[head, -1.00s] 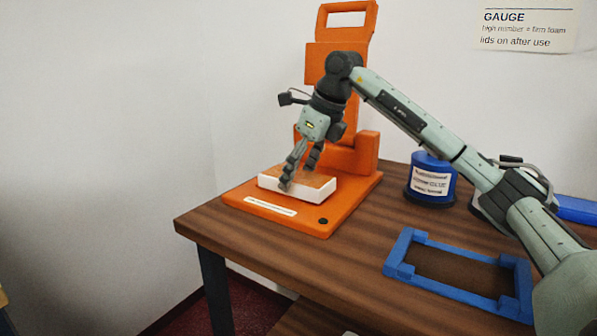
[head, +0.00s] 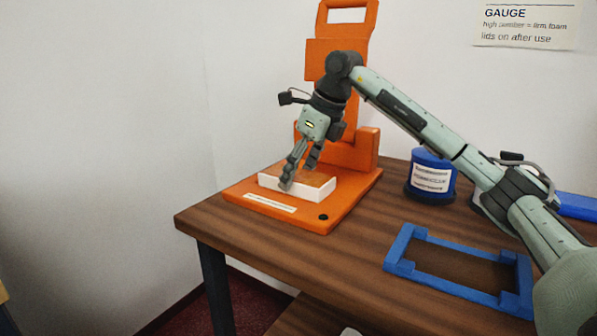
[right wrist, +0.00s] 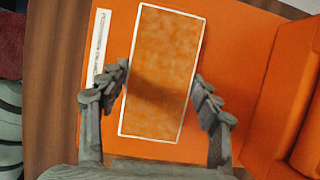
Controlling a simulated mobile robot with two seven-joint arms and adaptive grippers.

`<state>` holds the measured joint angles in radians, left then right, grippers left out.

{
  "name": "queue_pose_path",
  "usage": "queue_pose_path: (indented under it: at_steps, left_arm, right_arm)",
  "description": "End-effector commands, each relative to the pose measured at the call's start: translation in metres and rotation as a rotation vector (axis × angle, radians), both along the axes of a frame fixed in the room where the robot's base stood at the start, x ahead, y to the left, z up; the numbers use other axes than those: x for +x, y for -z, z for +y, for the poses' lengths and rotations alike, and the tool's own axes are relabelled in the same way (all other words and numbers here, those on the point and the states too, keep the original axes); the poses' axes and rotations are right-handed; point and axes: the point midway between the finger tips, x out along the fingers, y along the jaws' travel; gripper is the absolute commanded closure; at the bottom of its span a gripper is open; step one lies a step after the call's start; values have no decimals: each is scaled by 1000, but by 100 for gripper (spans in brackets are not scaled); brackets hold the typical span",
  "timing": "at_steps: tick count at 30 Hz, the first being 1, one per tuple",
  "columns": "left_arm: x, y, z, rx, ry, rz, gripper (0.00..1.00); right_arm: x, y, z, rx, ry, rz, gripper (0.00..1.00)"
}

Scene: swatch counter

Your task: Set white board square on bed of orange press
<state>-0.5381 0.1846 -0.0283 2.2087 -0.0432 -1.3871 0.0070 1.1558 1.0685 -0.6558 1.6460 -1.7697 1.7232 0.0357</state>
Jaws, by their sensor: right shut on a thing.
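The white board (head: 310,191) has white sides and a mottled orange top. It lies flat at the bed (head: 316,222) of the orange press, and any thin gap beneath it cannot be made out. My right gripper (head: 299,176) is shut on the board, with one finger at each long side. In the right wrist view the board (right wrist: 160,70) sits between the fingers of the gripper (right wrist: 161,80). Its long edges run about parallel to the bed's label strip (right wrist: 102,45). My left gripper is not in view.
The press's orange upright (head: 338,28) rises behind the bed. To the right stand a blue labelled tub (head: 432,176) and an open blue frame (head: 450,284) on the brown table (head: 350,265). The table's left edge is close to the press.

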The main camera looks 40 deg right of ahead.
Motion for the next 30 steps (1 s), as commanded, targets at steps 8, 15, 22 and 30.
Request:
queue_pose_path:
  at_steps: [8,15,22,30]
  left_arm:
    - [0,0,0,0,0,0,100]
    - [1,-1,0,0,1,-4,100]
    - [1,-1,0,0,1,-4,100]
    - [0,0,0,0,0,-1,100]
  right_arm:
    - [0,0,0,0,0,-1,13]
    - [0,1,0,0,0,1,13]
    - [-6,-19,-3,-1,1,-3,13]
    - [-27,-72,-12,1,-1,-5,13]
